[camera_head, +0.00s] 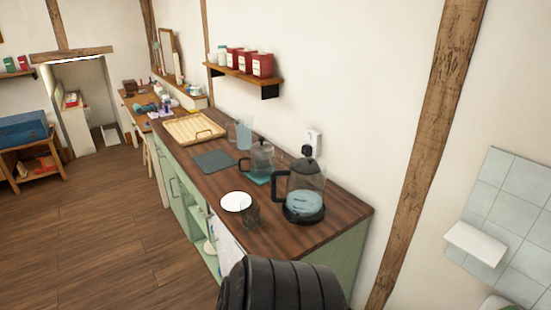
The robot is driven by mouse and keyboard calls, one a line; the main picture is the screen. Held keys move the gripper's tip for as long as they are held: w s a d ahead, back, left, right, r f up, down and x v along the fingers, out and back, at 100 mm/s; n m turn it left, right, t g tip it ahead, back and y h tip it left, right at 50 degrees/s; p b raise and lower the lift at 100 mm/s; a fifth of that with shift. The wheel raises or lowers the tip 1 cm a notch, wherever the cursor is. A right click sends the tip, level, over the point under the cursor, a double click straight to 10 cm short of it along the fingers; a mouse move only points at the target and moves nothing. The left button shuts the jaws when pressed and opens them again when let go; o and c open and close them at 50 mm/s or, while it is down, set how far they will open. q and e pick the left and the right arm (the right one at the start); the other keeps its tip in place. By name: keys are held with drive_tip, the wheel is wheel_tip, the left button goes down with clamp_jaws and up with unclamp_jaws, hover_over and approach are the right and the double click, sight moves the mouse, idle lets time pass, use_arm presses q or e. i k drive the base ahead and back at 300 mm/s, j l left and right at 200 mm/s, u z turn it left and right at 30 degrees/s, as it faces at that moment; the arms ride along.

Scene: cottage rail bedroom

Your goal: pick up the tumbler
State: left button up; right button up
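The tumbler (251,214) looks like a small, dark, see-through glass. It stands upright near the front edge of the wooden counter (270,231), just right of a white plate (235,201) and left of the glass kettle (306,191). The plate and the tumbler are very close, and I cannot tell whether they touch. Neither my left nor my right gripper is in view.
A glass coffee pot (262,160) on a teal mat, a clear pitcher (245,134), a dark grey mat (213,160) and a wooden tray (188,129) stand farther back. A shelf (256,80) with red canisters is above. The wooden floor (100,230) at left is clear.

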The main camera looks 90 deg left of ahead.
sight(250, 208)
drive_tip(key=u, duration=2.95)
